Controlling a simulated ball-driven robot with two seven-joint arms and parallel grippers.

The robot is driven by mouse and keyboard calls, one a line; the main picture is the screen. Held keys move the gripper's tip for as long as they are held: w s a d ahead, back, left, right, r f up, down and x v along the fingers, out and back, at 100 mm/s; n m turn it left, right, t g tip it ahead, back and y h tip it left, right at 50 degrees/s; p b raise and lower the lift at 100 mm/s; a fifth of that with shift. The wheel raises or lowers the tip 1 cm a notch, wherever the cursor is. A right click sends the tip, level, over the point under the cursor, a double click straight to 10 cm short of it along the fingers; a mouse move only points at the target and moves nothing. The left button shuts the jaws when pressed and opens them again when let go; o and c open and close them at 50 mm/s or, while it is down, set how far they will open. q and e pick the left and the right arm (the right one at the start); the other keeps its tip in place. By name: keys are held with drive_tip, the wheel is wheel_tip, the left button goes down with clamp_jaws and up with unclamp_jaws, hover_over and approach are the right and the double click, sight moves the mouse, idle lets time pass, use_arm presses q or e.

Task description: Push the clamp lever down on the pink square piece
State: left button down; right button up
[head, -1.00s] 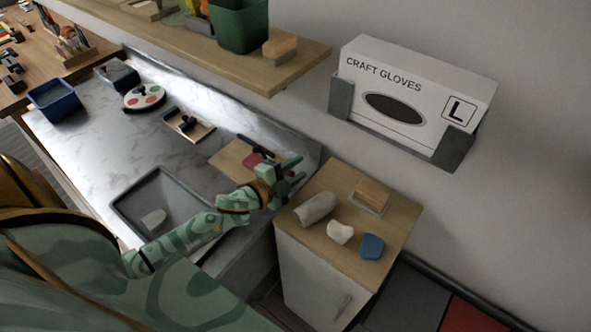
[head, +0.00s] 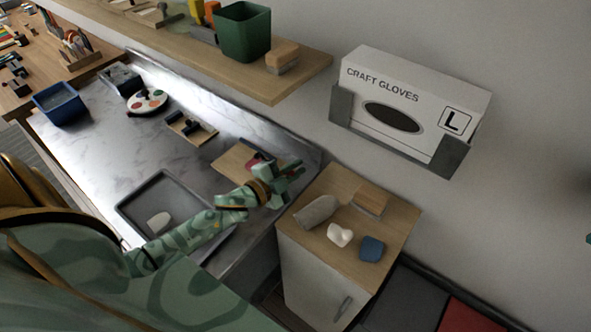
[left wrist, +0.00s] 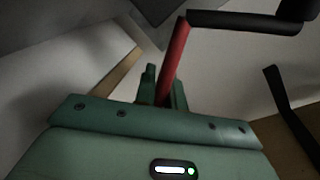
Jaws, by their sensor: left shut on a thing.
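The pink square piece (head: 251,164) lies on a wooden board (head: 231,159) at the right end of the marble counter, mostly hidden behind my left gripper (head: 294,169). In the left wrist view, a red bar (left wrist: 176,58) joined to a black arm (left wrist: 245,20) stands between the fingers of my left gripper (left wrist: 163,92). The red bar looks like the clamp lever's handle, and the gripper is shut on it. The lever's lower end and the clamp's contact with the piece are hidden. My right gripper is not in view.
A grey tray (head: 128,213) sits in front of the board. The cabinet (head: 312,272) at right bears a grey roll (head: 316,211), a brush (head: 370,200), a white lump (head: 339,235) and a blue block (head: 371,248). A wooden shelf (head: 220,72) overhangs the counter's back.

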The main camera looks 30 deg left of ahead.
use_arm(q)
drive_tip(key=shift+a+r+n+p, duration=0.35)
drive_tip(key=shift+r+n+p, duration=0.3)
drive_tip(key=shift+n, duration=0.15)
drive_tip(key=a+n, duration=0.1)
drive_tip(key=n, duration=0.1)
drive_tip(key=a+r+n+p, duration=0.1)
drive_tip(key=n, duration=0.1)
drive_tip(key=a+n+t+h+p, duration=0.1)
drive_tip(key=n, duration=0.1)
drive_tip(key=shift+w+r, duration=0.2)
drive_tip(key=shift+r, duration=0.2)
drive_tip(key=shift+a+r+n, duration=0.15)
drive_tip(key=shift+a+n, duration=0.05)
drive_tip(key=shift+n, duration=0.1)
drive_tip(key=c, duration=1.5)
unclamp_jaws()
drive_tip(key=shift+a, duration=0.2)
